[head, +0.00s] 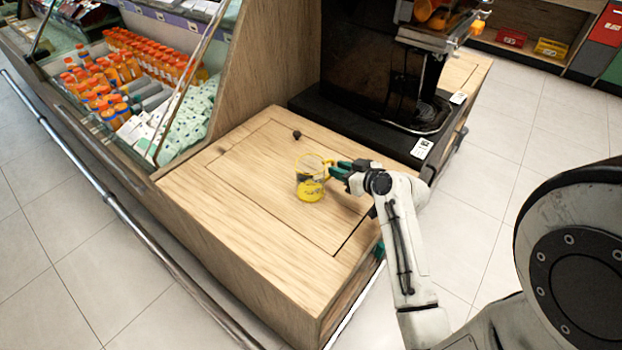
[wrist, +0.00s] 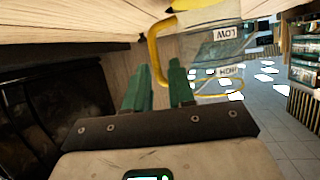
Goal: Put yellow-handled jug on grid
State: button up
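The clear jug (head: 311,188) with yellow rim, base and handle stands upright on the wooden counter. In the wrist view the jug (wrist: 215,45) appears upside down, with "LOW" and "HIGH" labels. My gripper (head: 337,170) is just right of the jug, on its handle side, with green fingers. In the wrist view a gap shows between the fingers of my gripper (wrist: 159,80), and the yellow handle (wrist: 153,52) lines up with that gap. I cannot tell whether a finger touches the handle. The dark grid (head: 425,117) lies at the juicer's base.
The black juicer (head: 360,70) stands behind on the counter (head: 225,205). A small dark knob (head: 297,134) sits on the counter behind the jug. A glass-fronted case of orange bottles (head: 120,85) is at left. The counter left and front of the jug is clear.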

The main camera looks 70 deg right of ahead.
jog(key=shift+p+x, duration=0.3)
jog(key=shift+x, duration=2.6)
jog(key=shift+s+d+r, duration=0.1)
jog(key=shift+d, duration=0.1)
grip_shut()
